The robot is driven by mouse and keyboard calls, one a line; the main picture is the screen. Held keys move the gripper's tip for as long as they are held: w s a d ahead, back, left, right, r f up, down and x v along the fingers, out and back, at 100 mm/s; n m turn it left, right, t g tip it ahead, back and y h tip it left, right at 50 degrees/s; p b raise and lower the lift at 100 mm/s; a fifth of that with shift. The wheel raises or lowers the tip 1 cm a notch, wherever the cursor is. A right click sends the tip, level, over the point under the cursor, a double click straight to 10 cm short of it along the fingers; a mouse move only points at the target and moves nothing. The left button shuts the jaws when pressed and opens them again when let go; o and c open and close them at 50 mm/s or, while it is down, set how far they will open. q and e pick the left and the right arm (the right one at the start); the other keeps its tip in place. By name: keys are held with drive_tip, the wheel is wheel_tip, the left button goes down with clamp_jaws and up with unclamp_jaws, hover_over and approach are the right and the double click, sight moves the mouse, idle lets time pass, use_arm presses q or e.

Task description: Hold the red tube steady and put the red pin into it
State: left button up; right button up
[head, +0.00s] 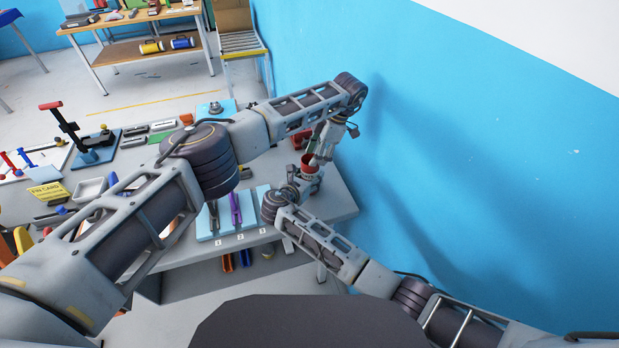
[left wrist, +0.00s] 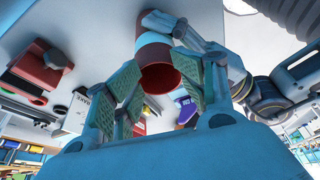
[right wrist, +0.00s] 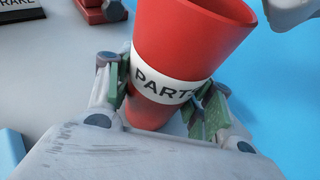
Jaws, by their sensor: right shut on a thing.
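The red tube (right wrist: 190,42) is cup-shaped, with a white band lettered PARTS. My right gripper (right wrist: 165,103) is shut around its banded part, one finger on each side. In the head view the tube (head: 307,160) stands at the table's right end, partly hidden by my arms. My left gripper (head: 325,150) is just above and beside it, pointing down. In the left wrist view the left fingers (left wrist: 163,95) are apart, with nothing seen held between them. The tube's open mouth (left wrist: 160,78) shows beyond them. I cannot make out the red pin in any view.
A blue wall (head: 430,150) rises close to the right of the arms. A pale blue numbered board (head: 228,232) lies left of the right gripper. Tools, a lever stand (head: 92,150) and a yellow card (head: 47,192) crowd the table's left side.

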use_arm(q)
drive_tip(key=v, duration=1.1)
drive_tip(key=shift+a, duration=0.2)
use_arm(e)
drive_tip(key=shift+s+f, duration=0.2)
drive_tip(key=shift+f, duration=0.3)
use_arm(q)
drive_tip(key=shift+r, duration=0.15)
use_arm(e)
drive_tip(key=shift+d, duration=0.1)
drive_tip(key=o, duration=0.7)
drive_tip(key=shift+c, duration=0.2)
drive_tip(key=o, duration=0.4)
drive_tip(key=shift+w+r, duration=0.15)
drive_tip(key=shift+o, duration=0.2)
drive_tip(key=shift+r, duration=0.1)
drive_tip(key=shift+r, duration=0.1)
drive_tip(key=shift+a, duration=0.2)
drive_tip(key=v, duration=1.1)
drive_tip(key=shift+s+r, duration=0.2)
drive_tip(key=shift+s, duration=0.2)
drive_tip(key=shift+f, duration=0.1)
